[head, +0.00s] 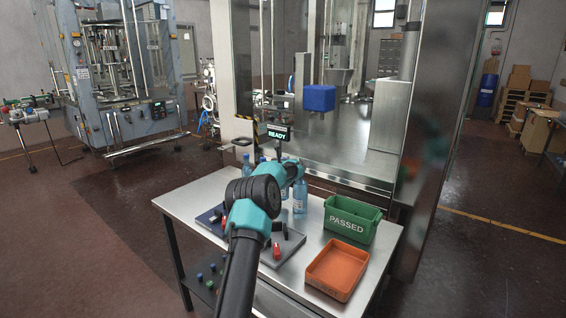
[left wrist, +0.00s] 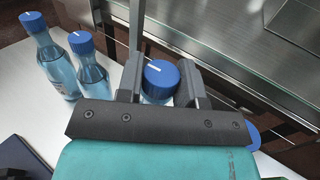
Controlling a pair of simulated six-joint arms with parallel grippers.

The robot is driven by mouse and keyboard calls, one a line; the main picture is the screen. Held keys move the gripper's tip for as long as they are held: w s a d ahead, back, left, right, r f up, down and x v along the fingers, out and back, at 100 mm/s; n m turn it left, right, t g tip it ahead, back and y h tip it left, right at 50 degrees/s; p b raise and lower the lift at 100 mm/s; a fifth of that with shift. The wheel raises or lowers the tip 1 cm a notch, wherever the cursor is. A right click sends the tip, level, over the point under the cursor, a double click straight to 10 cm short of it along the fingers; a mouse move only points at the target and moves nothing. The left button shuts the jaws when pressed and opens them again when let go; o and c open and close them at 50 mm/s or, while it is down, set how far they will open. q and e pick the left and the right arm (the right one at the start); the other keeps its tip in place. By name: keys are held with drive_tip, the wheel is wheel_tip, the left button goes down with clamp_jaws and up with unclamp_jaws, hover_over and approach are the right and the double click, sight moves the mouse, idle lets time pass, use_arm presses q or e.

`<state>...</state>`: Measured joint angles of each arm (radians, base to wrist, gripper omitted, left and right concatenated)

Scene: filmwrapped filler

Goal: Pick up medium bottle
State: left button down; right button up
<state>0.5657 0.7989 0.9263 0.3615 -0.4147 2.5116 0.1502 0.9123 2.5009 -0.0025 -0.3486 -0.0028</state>
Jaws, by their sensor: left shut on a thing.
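My left gripper (left wrist: 163,80) is shut on a blue-capped clear bottle (left wrist: 160,76), with one finger on each side of it near the cap. Most of that bottle's body is hidden by the gripper. Two more blue-capped bottles stand to the left in the left wrist view, a taller one (left wrist: 52,62) and a shorter one (left wrist: 90,68). In the head view my left arm reaches over the table to the bottles, and one bottle (head: 300,197) shows just right of the arm. I cannot tell by size which bottle is the medium one. My right gripper is not in view.
The steel table (head: 185,200) also holds a green bin marked PASSED (head: 350,220) and an orange tray (head: 337,268) at the right. A READY sign (head: 278,133) stands at the back. A machine with a blue block (head: 319,98) rises behind the table.

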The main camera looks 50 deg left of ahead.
use_arm(q)
drive_tip(key=w+d+r+v, duration=0.1)
drive_tip(key=v, duration=1.3)
drive_tip(key=shift+r, duration=0.2)
drive_tip(key=shift+w, duration=0.1)
